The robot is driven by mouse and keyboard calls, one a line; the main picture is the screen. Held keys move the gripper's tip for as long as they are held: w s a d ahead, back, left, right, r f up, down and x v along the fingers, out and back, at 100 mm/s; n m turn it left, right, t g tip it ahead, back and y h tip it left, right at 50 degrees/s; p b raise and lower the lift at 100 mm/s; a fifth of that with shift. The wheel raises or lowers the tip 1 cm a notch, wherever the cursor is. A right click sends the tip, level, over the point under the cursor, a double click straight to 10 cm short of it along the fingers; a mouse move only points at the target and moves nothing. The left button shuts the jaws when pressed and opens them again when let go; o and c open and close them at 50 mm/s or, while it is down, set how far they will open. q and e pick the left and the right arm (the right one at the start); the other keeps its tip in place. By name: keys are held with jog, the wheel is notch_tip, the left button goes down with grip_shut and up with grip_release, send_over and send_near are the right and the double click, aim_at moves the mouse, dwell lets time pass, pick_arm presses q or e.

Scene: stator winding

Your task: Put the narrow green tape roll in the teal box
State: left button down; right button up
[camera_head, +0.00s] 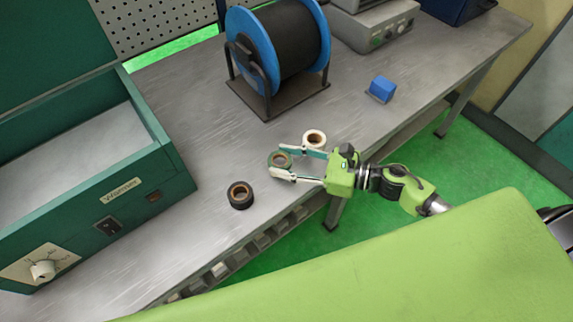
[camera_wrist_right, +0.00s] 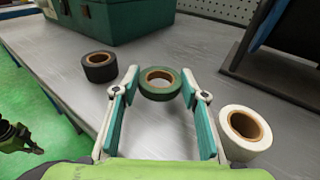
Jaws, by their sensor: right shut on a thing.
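The narrow green tape roll (camera_head: 279,160) has a brown core. It is between the fingertips of my right gripper (camera_head: 283,161), which is shut on it. The right wrist view also shows the green roll (camera_wrist_right: 160,84), upright on its axis, at or just above the bench top; I cannot tell which. The teal box (camera_head: 150,180) stands at the left with its lid raised and its inside showing empty. Its lower wall shows at the top of the right wrist view (camera_wrist_right: 130,22).
A black tape roll (camera_head: 240,195) lies between the gripper and the box. A white tape roll (camera_head: 314,139) lies just beside the right gripper. A blue-flanged cable spool (camera_head: 290,45) and a blue block (camera_head: 382,89) stand on the grey bench (camera_head: 200,100).

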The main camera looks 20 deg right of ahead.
aim_at(286, 168)
notch_tip(286, 168, down, 2)
jog(key=shift+f+p, duration=0.1)
jog(key=shift+p, duration=0.2)
jog(key=shift+f, duration=0.15)
jog(key=shift+f+b, duration=0.35)
jog(key=o, duration=1)
jog(key=shift+r, duration=0.1)
jog(key=shift+o, duration=0.2)
